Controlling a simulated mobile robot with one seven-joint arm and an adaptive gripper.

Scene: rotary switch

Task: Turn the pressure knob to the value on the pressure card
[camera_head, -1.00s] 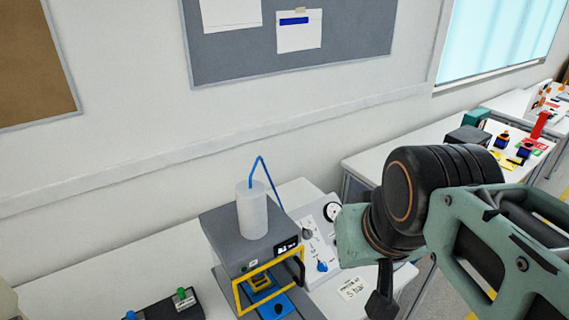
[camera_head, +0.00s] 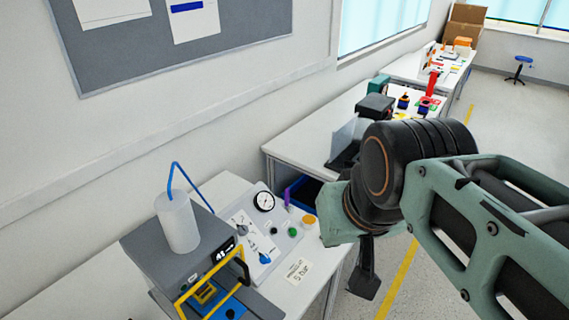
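The control panel (camera_head: 240,213) stands sloped on the bench beside the grey machine. It bears a round white gauge (camera_head: 264,201), a blue knob (camera_head: 264,258) and a small dark knob (camera_head: 274,230). Which knob is the pressure knob, and its setting, are too small to tell. A white card (camera_head: 298,270) lies in front of the panel; its print seems to read 5 bar. My gripper (camera_head: 365,284) hangs to the right of the panel and card, apart from both. Only one dark finger-like part shows, so its opening is hidden.
The grey machine (camera_head: 150,250) with a white cylinder (camera_head: 177,222), blue tube and yellow frame stands left of the panel. Another bench (camera_head: 300,148) stands behind; open floor lies to the right.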

